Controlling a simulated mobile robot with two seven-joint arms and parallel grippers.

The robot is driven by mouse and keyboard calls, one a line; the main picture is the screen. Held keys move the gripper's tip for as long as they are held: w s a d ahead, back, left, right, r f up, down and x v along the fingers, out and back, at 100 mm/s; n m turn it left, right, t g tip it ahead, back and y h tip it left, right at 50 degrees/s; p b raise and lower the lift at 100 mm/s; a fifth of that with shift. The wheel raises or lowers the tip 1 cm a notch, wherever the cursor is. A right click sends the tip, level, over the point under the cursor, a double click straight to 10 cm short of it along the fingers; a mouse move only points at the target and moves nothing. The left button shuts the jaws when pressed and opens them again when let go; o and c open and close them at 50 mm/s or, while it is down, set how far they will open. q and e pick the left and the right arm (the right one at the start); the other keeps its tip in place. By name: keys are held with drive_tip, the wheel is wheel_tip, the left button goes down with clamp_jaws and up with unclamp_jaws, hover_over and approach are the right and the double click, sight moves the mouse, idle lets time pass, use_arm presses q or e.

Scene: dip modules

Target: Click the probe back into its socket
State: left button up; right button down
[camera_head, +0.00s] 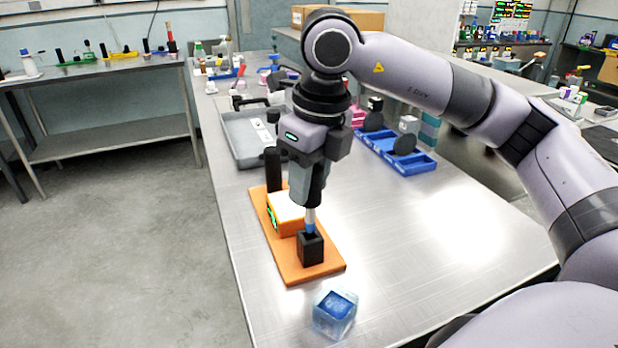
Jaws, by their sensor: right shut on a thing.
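My right gripper (309,204) points down over the orange board (319,272) and is shut on the probe (310,220), a pale rod with a blue lower part. The probe stands about upright, with its lower end at the top of the black block-shaped socket (311,248) near the board's front end. I cannot tell from this view how deep the tip sits in the socket. An orange box with a white top and green display (286,214) stands on the board behind the socket. My left gripper is not in view.
A translucent blue cup (335,312) stands in front of the board. A grey tray (243,148) and a blue tray (418,163) lie farther back. The table's right middle is clear.

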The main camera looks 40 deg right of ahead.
sight(309, 231)
drive_tip(key=shift+f+b, duration=2.85)
drive_tip(key=shift+f, duration=0.3)
idle(2.4)
drive_tip(key=shift+c, duration=0.6)
unclamp_jaws()
